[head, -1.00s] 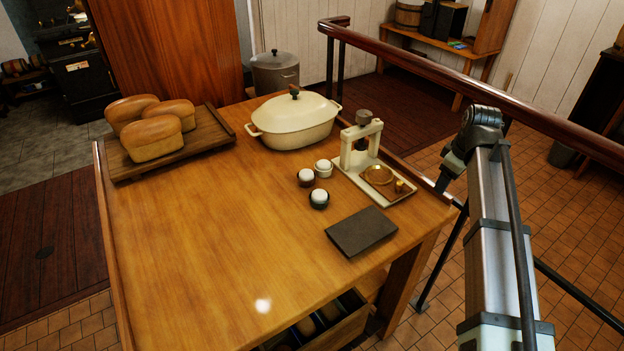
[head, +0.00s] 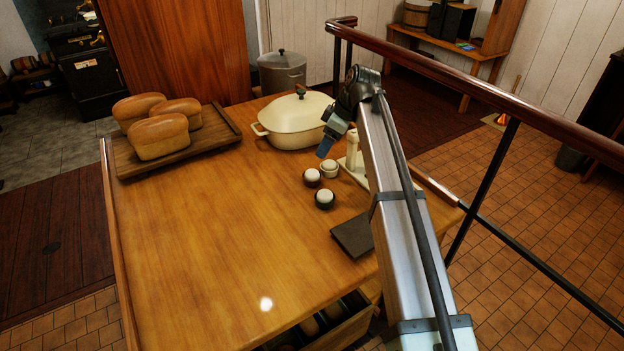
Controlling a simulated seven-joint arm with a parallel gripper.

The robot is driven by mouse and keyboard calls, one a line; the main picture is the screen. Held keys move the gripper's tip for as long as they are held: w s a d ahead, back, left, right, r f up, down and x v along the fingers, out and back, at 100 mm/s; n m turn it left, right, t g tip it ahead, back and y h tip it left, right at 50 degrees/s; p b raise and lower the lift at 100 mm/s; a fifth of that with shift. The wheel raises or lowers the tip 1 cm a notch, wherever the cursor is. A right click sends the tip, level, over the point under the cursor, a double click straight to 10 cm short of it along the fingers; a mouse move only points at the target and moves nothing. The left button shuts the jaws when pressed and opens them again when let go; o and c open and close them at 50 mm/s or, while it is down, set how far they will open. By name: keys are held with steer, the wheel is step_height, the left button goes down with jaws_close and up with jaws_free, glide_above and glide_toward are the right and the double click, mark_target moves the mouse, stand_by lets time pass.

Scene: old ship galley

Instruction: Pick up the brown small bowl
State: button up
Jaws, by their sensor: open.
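The brown small bowl (head: 312,184) stands on the wooden table with a white, egg-like round thing in it. A cream small bowl (head: 330,174) stands just behind it to the right, and a dark small bowl (head: 325,205) stands in front of it; each also holds a white round thing. My gripper (head: 324,147) is above the table, a little behind and above the bowls in the picture, apart from them and empty. It is open, though its fingers show small and from the side.
A cream lidded pot (head: 290,122) stands behind the bowls. A board (head: 165,155) with loaves is at the left. A dark flat slab (head: 350,238) and a cream press (head: 352,150) are partly hidden by my arm. The table's left front is clear.

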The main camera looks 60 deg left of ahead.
mark_target(312, 171)
steer(key=x, duration=1.2)
steer(key=shift+f, duration=0.4)
steer(key=shift+c, duration=0.2)
steer(key=c, duration=0.7)
